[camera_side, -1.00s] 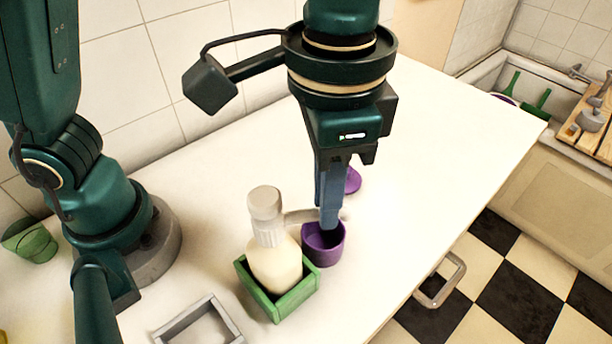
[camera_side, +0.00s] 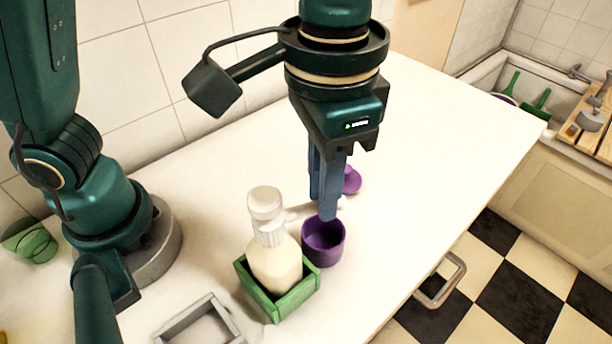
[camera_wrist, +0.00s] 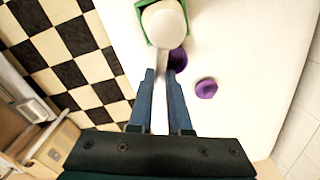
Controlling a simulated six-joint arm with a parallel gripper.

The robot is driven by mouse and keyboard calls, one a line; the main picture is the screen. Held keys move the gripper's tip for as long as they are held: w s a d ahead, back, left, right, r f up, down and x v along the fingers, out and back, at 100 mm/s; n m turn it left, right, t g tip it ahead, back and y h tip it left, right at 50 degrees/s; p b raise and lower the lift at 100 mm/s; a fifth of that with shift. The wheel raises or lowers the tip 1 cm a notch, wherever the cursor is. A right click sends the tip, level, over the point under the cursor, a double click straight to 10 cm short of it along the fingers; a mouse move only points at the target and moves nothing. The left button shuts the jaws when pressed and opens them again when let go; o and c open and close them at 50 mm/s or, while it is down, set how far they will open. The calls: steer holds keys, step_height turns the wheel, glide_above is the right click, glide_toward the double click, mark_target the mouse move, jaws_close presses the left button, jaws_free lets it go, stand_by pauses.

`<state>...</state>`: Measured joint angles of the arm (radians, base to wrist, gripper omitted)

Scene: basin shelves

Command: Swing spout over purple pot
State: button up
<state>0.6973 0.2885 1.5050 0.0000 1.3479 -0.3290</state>
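The cream bottle (camera_side: 274,264) with a pale pump head (camera_side: 265,205) stands upright in a green square holder (camera_side: 262,303). Its thin pale spout (camera_side: 299,211) points right and back, passing behind the rim of the purple pot (camera_side: 323,246), which looks empty. My gripper (camera_side: 322,209) points down above the pot's back edge, fingers apart. In the wrist view the spout (camera_wrist: 162,68) runs from the pump head (camera_wrist: 164,24) into the gap between my fingertips (camera_wrist: 161,74). The purple pot (camera_wrist: 178,61) lies just right of it, partly hidden by a finger. Contact with the spout cannot be told.
A small purple object (camera_side: 351,180) lies behind my fingers. A grey open frame (camera_side: 199,325) stands front left, and a green cup (camera_side: 30,241) is at far left. The white counter (camera_side: 430,130) is clear at back right. A drawer handle (camera_side: 441,281) juts from its front.

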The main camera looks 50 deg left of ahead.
steer(key=o, duration=0.4)
steer(key=shift+r, duration=0.1)
steer(key=shift+r, duration=2.5)
steer(key=a+r+n+t, duration=0.3)
steer(key=a+n, duration=0.1)
steer(key=a, duration=0.8)
steer(key=shift+s+a+f+t, duration=0.5)
steer(key=shift+a+f, duration=0.35)
steer(key=shift+f, duration=0.45)
steer(key=shift+s+a+f+t, duration=0.35)
steer(key=shift+s+a+f, duration=0.2)
steer(key=shift+a+f, duration=0.5)
steer(key=shift+s+a+f+t, duration=0.5)
steer(key=shift+a+f, duration=0.15)
steer(key=shift+f, duration=0.85)
